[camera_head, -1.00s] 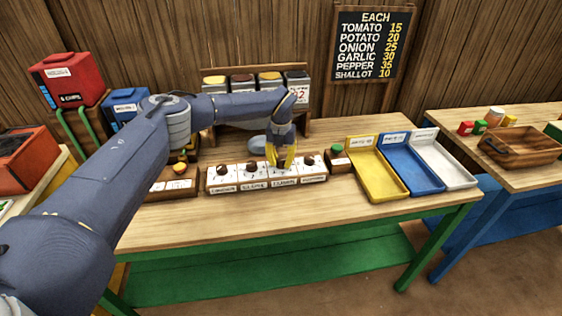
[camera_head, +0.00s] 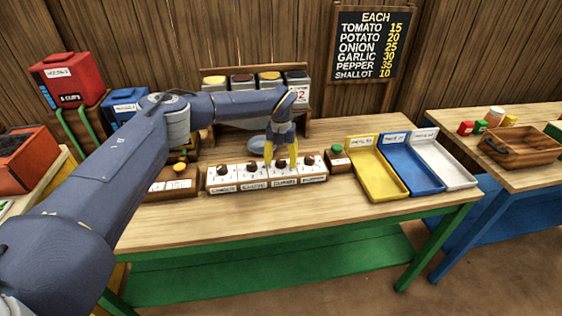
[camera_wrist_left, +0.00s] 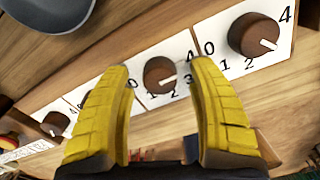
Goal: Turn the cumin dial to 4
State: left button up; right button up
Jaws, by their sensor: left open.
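A wooden dial panel (camera_head: 212,187) with several brown dials in a row sits on the table in the head view. My left gripper (camera_head: 281,157) is open over the third dial from the left (camera_head: 281,163), a finger on each side. In the left wrist view, my yellow fingers (camera_wrist_left: 161,72) straddle this dial (camera_wrist_left: 159,73). Its white pointer faces lower right, around the 2 to 3 marks; the exact number is unclear. The name labels are too small to read surely, so I cannot confirm which is cumin. My right gripper is not in view.
A grey bowl-like dish (camera_wrist_left: 50,12) lies behind. A green-topped box (camera_head: 338,158) stands right of the panel, then yellow (camera_head: 386,192), blue and white trays. The table front is clear.

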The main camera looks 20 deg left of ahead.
aim_at(281, 160)
pick_arm(q)
notch_tip(281, 160, up, 12)
jog(key=shift+f, duration=0.25)
dwell(0.4)
